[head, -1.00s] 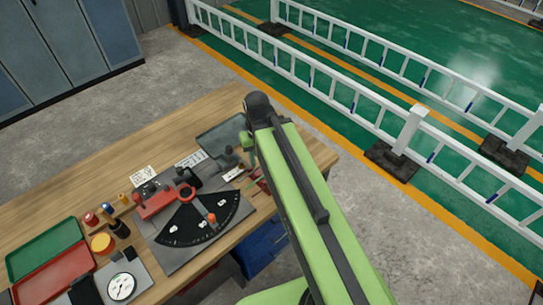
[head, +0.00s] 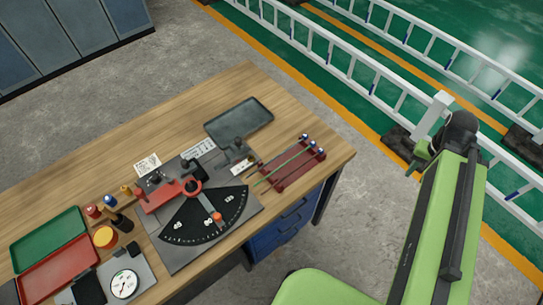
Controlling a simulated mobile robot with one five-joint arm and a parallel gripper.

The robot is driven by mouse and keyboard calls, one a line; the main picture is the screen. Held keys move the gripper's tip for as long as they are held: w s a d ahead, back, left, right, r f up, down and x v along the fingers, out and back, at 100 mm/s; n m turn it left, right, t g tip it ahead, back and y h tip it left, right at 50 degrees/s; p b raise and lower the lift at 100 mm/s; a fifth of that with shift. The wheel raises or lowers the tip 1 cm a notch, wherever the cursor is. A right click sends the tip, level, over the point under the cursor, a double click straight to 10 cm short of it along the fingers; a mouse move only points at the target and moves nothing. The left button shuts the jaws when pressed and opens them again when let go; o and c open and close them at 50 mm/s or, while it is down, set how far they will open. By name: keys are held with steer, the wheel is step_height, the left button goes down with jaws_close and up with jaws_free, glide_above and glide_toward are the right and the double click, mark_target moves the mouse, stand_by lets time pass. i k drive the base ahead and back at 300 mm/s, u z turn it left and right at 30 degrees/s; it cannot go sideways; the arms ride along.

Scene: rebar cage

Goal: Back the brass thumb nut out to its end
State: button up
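I cannot make out a brass thumb nut for certain at this size. The bending fixture is a grey plate (head: 185,258) on the wooden bench, with a red clamp-like arm (head: 160,197) and a black sector scale (head: 190,222) with white marks. An orange-red knob (head: 217,217) stands on the scale. A dark round post stands by the red ring at the arm's end. My green arm rises at the right, over the floor and clear of the bench. My gripper's fingers do not show.
A red rack (head: 290,168) with rods lies at the bench's right end, near an empty grey tray (head: 240,121). Green (head: 46,236) and red (head: 58,268) trays, small coloured pots and a dial gauge (head: 124,284) are at left. White barriers (head: 345,75) stand behind.

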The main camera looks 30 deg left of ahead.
mark_target(250, 161)
steer(key=z, duration=0.05)
steer(key=k, duration=1.7)
steer(key=u, duration=2.4)
steer(key=i, duration=1.05)
steer(key=z, duration=0.1)
